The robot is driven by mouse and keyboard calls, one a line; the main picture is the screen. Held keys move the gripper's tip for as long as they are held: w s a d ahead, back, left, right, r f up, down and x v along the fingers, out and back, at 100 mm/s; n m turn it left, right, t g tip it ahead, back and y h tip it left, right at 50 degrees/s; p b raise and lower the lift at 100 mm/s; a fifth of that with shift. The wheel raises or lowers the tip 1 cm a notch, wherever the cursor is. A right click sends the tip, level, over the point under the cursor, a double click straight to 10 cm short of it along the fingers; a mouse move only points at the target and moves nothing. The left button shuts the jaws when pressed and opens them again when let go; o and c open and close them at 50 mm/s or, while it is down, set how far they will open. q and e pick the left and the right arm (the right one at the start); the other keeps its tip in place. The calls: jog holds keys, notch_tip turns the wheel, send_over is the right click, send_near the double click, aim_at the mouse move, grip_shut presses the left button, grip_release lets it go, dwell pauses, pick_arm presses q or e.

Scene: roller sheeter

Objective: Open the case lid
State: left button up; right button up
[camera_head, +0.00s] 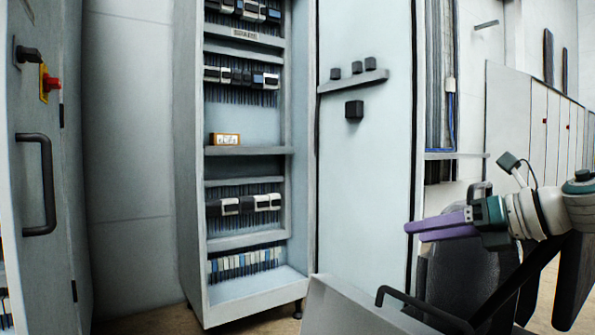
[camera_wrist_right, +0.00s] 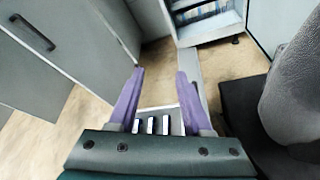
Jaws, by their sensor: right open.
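A grey panel (camera_head: 345,312), apparently part of the case, rises at the bottom of the head view. A black bar handle (camera_head: 420,306) shows at its right; the rest is cut off by the frame edge. My right gripper (camera_head: 414,232) is above and to the right of the panel, its purple fingers pointing left, apart from it. In the right wrist view my right gripper (camera_wrist_right: 160,72) is open and empty. Below its fingers lies a light grey surface with several dark-and-pale pieces (camera_wrist_right: 152,124); I cannot tell whether this is inside the case. My left gripper is not in view.
An open electrical cabinet (camera_head: 245,300) stands ahead, its door (camera_head: 375,200) swung to the right. A grey cabinet with a black handle (camera_head: 38,185) is at left. A dark rounded object (camera_head: 455,280) stands below my right gripper. Bare floor (camera_wrist_right: 160,75) shows between the fingers.

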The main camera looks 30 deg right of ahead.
pick_arm(q)
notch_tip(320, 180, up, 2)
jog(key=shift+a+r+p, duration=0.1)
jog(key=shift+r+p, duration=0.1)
jog(key=shift+p, duration=0.55)
pick_arm(e)
notch_tip(320, 180, up, 6)
jog(key=shift+f, duration=0.1)
jog(key=s+a+r+m+t+h+p, duration=0.2)
jog(key=a+r+m+h+p, duration=0.3)
jog(key=a+r+m+p, duration=0.85)
jog(key=s+a+r+m+g+p, duration=0.2)
jog(key=s+a+m+g+p, duration=0.2)
jog(key=s+m+p, duration=0.35)
jog(key=s+a+r+m+g+y+p, duration=0.15)
jog(key=s+a+m+g+p, duration=0.3)
jog(key=s+p, duration=0.5)
jog(key=s+a+r+m+g+p, duration=0.35)
jog(key=s+a+m+p, duration=0.2)
jog(key=s+p, duration=0.35)
pick_arm(q)
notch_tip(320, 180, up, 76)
jog(key=p, duration=3.6)
jog(key=shift+p, duration=0.35)
pick_arm(e)
notch_tip(320, 180, up, 35)
jog(key=w+d, duration=0.1)
jog(key=shift+w+d+r, duration=0.15)
jog(key=shift+d, duration=0.15)
